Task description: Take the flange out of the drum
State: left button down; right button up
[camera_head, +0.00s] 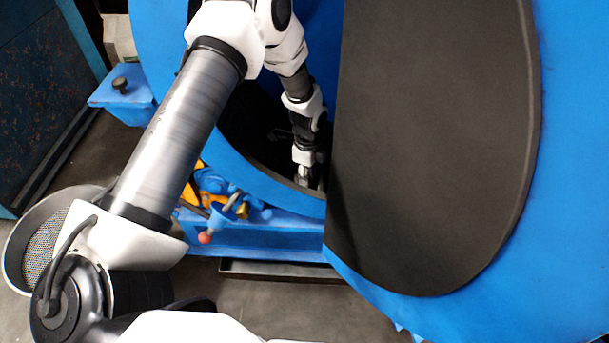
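The blue drum blaster (240,170) stands ahead with a dark round opening. Its door (435,140), blue with a black inner panel, hangs open on the right and covers part of the opening. My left arm reaches from the left over the rim and down into the drum. My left gripper (308,180) is low inside the opening, near the bottom rim, small and partly in shadow. I cannot tell whether its fingers are open or hold anything. The flange cannot be made out; the drum's inside is dark and partly hidden by the arm and door. My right gripper is not in view.
Below the drum is a blue base frame (270,237) with valves and a red knob (205,238). A blue bracket (122,97) juts out at the upper left, beside a dark blue cabinet (45,90). The open door limits room on the right.

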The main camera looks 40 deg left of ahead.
pick_arm(q)
notch_tip(320, 180, up, 10)
jog(key=p, duration=0.3)
dwell(0.4)
jog(key=r+p, duration=0.3)
jog(key=w+r+p, duration=0.1)
jog(key=r+p, duration=0.1)
jog(key=shift+a, duration=0.3)
